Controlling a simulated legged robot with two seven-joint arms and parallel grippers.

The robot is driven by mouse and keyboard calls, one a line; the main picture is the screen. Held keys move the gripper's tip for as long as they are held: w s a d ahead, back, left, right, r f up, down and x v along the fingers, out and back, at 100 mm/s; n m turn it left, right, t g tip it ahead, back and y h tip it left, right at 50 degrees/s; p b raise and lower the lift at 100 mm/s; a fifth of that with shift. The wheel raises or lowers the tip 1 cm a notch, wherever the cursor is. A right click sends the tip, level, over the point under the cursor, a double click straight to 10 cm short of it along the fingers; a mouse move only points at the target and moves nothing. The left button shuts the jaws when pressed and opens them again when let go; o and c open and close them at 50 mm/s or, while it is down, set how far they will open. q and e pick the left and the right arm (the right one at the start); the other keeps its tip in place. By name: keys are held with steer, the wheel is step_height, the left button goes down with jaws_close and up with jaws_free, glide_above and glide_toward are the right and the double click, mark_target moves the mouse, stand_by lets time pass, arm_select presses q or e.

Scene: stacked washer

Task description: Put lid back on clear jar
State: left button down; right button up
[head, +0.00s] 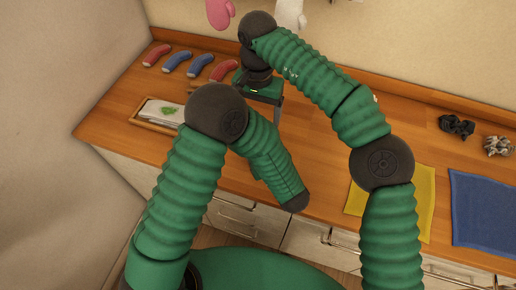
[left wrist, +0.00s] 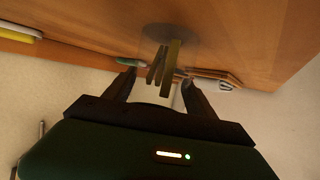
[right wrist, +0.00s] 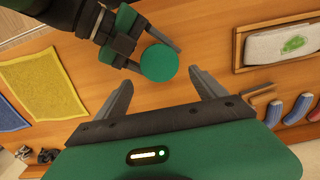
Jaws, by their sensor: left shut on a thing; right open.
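The clear jar (left wrist: 174,44), with yellow-green sticks inside, stands on the counter in the left wrist view. My left gripper (left wrist: 158,78) is shut on it. In the right wrist view a round green lid (right wrist: 158,63) shows from above, between the fingers of my left gripper (right wrist: 156,57). The jar under it is hidden, and I cannot tell how the lid sits. My right gripper (right wrist: 161,78) is open just short of the lid, apart from it. In the head view the right gripper (head: 267,108) points down; my left arm hides the jar, lid and left gripper.
A wooden tray (head: 140,121) with a white cloth lies at the left. Red and blue curved items (head: 175,62) line the back. A yellow cloth (head: 424,190), a blue cloth (head: 485,205) and dark crumpled things (head: 457,126) lie at the right. The wooden counter is otherwise fairly clear.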

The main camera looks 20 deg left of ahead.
steer(key=shift+f, duration=0.1)
step_height(320, 180, down, 8)
steer(key=shift+r, duration=0.1)
stand_by(0.6)
steer(key=shift+c, duration=0.4)
steer(key=c, duration=1.2)
steer(key=m, duration=0.3)
steer(key=o, duration=1.5)
steer(key=shift+o, duration=0.2)
